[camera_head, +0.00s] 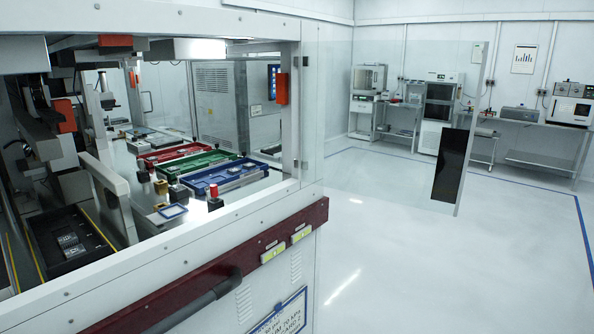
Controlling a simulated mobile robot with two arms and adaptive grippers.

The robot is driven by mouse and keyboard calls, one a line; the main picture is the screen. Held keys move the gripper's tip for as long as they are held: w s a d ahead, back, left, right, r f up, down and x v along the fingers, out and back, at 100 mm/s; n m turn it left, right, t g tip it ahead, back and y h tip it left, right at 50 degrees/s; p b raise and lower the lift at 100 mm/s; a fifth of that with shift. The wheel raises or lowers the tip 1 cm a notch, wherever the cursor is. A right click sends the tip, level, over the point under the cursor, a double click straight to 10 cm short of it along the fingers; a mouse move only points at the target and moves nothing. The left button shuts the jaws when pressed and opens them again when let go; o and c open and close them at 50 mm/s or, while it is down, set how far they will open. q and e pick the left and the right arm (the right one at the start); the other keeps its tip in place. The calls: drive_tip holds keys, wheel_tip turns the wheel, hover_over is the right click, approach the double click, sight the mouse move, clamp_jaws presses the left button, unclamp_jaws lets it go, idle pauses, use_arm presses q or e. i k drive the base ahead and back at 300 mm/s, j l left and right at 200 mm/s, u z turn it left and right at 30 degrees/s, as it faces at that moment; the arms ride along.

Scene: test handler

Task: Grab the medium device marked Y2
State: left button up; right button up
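No marking Y2 can be read on any device at this size. Inside the test handler, small grey devices (71,243) lie in a black tray (84,262) at the lower left. A red tray (150,156), a green tray (189,167) and a blue tray (201,185) stand side by side farther back, with small pieces in them. A dark block (178,193), a yellowish block (160,187) and a red-topped block (213,199) stand near the blue tray. Neither of my grippers is in view.
The handler's white frame and dark red front band (210,277) with a dark handle (198,302) stand between me and the trays. A clear panel (400,120) stands out at the right. The floor to the right is free; benches with equipment line the back wall.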

sight(71, 254)
drive_tip(key=u, duration=1.25)
drive_tip(key=k+l, duration=0.1)
drive_tip(key=l, duration=0.2)
drive_tip(key=l+u, duration=0.15)
drive_tip(key=l, duration=0.2)
drive_tip(key=k+l, duration=0.15)
drive_tip(key=l+u, duration=0.05)
drive_tip(key=l, duration=0.1)
